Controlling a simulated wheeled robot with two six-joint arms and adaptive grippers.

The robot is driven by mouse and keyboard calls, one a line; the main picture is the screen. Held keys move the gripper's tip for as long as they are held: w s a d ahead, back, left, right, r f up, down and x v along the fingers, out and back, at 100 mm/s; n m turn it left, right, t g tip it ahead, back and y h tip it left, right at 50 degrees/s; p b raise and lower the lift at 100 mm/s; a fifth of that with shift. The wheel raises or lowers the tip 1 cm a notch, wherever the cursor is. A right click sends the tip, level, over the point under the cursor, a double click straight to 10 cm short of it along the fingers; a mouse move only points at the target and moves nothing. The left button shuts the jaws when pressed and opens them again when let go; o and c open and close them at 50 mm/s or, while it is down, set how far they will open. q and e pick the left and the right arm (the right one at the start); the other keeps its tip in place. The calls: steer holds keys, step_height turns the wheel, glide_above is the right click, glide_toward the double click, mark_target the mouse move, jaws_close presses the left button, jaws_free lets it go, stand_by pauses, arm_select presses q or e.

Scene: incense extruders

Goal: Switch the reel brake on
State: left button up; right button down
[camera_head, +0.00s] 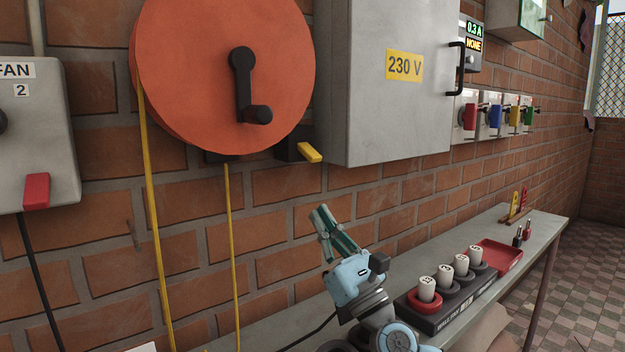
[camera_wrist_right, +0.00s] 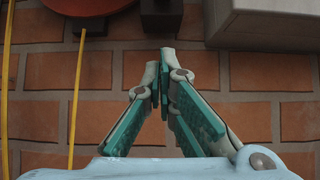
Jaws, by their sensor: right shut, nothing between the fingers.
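The orange reel (camera_head: 195,75) hangs on the brick wall in the head view, with a black crank (camera_head: 250,95) on its face. Below it to the right, a black block carries a yellow lever (camera_head: 309,153), likely the reel brake, angled down to the right. The dark block (camera_wrist_right: 160,18) shows at the top of the right wrist view, ahead of the fingers; the lever is hard to make out there. My right gripper (camera_head: 318,214) is shut and empty, below the lever and apart from it. It also shows in the right wrist view (camera_wrist_right: 164,55). My left gripper is out of view.
A grey cabinet (camera_head: 400,80) marked 230 V juts out right of the lever. Yellow cords (camera_head: 232,250) hang below the reel. A FAN box (camera_head: 40,130) is at the left. A bench (camera_head: 545,225) below holds a black rack (camera_head: 445,318) and a red tray (camera_head: 497,252).

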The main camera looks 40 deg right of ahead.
mark_target(309, 152)
arm_select(q)
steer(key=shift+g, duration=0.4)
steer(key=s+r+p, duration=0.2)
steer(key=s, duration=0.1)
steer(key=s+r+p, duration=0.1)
steer(key=p, duration=0.1)
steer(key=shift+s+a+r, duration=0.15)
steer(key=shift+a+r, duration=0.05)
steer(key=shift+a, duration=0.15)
arm_select(e)
step_height(309, 152, up, 7)
steer(key=w, duration=0.2)
steer(key=shift+w, duration=0.15)
